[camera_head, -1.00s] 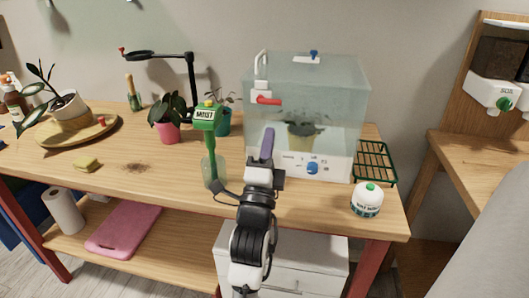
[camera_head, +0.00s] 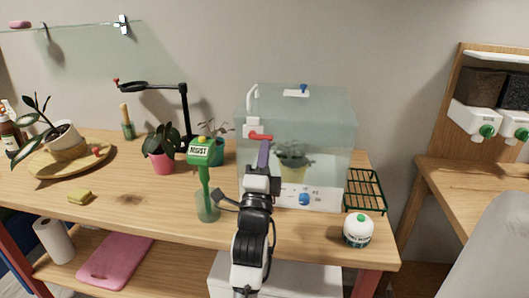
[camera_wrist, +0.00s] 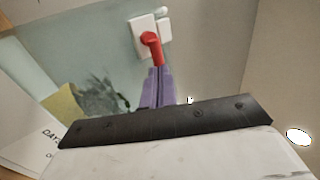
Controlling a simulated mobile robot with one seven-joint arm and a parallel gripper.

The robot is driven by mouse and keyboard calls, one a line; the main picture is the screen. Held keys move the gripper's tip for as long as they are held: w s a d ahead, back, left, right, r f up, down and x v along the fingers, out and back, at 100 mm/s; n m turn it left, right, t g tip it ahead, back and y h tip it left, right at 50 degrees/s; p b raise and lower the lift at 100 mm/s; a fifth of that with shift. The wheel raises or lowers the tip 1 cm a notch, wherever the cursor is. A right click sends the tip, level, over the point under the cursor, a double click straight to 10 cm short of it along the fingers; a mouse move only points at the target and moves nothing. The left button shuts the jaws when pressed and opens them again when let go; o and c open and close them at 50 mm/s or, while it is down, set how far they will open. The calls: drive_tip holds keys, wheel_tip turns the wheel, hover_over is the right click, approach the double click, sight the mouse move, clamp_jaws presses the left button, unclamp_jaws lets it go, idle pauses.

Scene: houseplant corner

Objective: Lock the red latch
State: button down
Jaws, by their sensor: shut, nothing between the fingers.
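The red latch (camera_head: 259,136) is a small red lever on a white mount at the upper left of the front of the clear glass cabinet (camera_head: 325,135). In the wrist view the red latch (camera_wrist: 152,45) sits just beyond my purple fingertips, its lever angled from the white plate (camera_wrist: 145,36). My gripper (camera_head: 264,148) is shut and empty, its tips just below the latch in the head view. It also shows in the wrist view (camera_wrist: 157,75). Whether the fingertips touch the latch I cannot tell. A potted plant (camera_head: 292,160) stands inside the cabinet.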

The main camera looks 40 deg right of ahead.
drive_tip(key=shift+s+d+r+n+t+y+p, duration=0.1)
drive_tip(key=shift+r+n+t+y+p, duration=0.1)
drive_tip(key=shift+n+t+y+p, duration=0.3)
drive_tip(key=shift+s+r+n+t+y+p, duration=0.1)
drive_tip(key=shift+r+n+t+y+p, duration=0.1)
drive_tip(key=shift+n+y, duration=0.35)
drive_tip(key=shift+r, duration=0.15)
drive_tip(key=r+n+y, duration=0.1)
drive_tip(key=n+y, duration=0.2)
drive_tip(key=n, duration=0.3)
drive_tip(key=r+n+y, duration=0.2)
drive_tip(key=n+y, duration=0.2)
drive_tip(key=n, duration=0.3)
drive_tip(key=w+r+n+t+y, duration=0.1)
drive_tip(key=n+y, duration=0.3)
drive_tip(key=n, duration=0.3)
drive_tip(key=shift+a+r, duration=0.3)
drive_tip(key=shift+f+y, duration=0.25)
